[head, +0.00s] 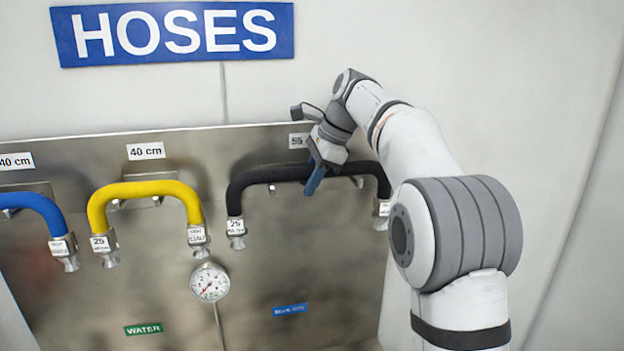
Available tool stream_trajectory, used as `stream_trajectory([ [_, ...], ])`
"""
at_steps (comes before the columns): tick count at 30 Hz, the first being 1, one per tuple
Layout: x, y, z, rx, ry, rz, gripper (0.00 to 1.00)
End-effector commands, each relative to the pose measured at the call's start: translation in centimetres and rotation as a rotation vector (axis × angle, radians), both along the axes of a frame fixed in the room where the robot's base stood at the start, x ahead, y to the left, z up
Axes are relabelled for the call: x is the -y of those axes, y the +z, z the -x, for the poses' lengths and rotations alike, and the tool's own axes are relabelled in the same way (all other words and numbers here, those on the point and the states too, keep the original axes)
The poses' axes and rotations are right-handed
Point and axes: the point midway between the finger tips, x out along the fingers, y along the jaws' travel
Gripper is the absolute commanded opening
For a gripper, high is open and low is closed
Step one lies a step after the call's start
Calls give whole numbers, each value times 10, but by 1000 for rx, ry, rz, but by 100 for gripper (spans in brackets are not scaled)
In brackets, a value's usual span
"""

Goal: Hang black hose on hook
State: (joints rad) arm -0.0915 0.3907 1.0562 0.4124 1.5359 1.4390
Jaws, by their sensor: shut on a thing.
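The black hose (270,175) hangs in an arch at the right of the metal panel, under a label partly hidden by my gripper. Metal couplings hang at both of its ends, with a tag at the left one. My gripper (316,182) is at the top of the arch, right of its middle, with its blue-tipped jaws shut on the hose. A hook bracket (272,190) shows just under the hose left of my gripper. Whether the hose rests on the hook or is held just above it, I cannot tell. My gripper hides part of the hose.
A yellow hose (145,188) hangs on its hook left of the black one, and a blue hose (35,202) hangs at the far left. A pressure gauge (210,282) sits on the steel panel (150,290) below. A blue HOSES sign (172,35) is above.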

Motion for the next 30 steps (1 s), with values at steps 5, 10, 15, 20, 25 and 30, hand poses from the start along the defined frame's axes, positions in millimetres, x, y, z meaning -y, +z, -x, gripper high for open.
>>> stream_trajectory([
  [5,0,1,0,1,1,0,42],
  [10,0,1,0,0,1,0,54],
  [15,0,-1,0,-2,1,1,54],
  [20,4,8,0,1,0,0,54],
  [25,15,35,2,3,-1,-1,54],
  [30,26,59,6,2,0,0,54],
])
